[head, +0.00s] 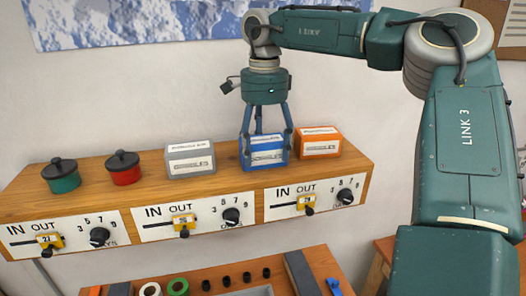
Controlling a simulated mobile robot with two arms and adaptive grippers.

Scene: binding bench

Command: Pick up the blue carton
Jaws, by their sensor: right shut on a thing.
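The blue carton (264,155) has a white label on its front and is on the wooden shelf, between a grey carton and an orange carton. My right gripper (265,136) points down from above with its fingers around the blue carton, shut on it. The fingers cover parts of the carton's top and sides. I cannot tell whether the carton's base still touches the shelf. My left gripper is out of view.
The grey carton (190,158) and the orange carton (318,142) stand close on either side. A red pot (124,170) and a green pot (61,178) stand further left on the shelf (100,198). Panels with knobs line its front. A bench with small items is below.

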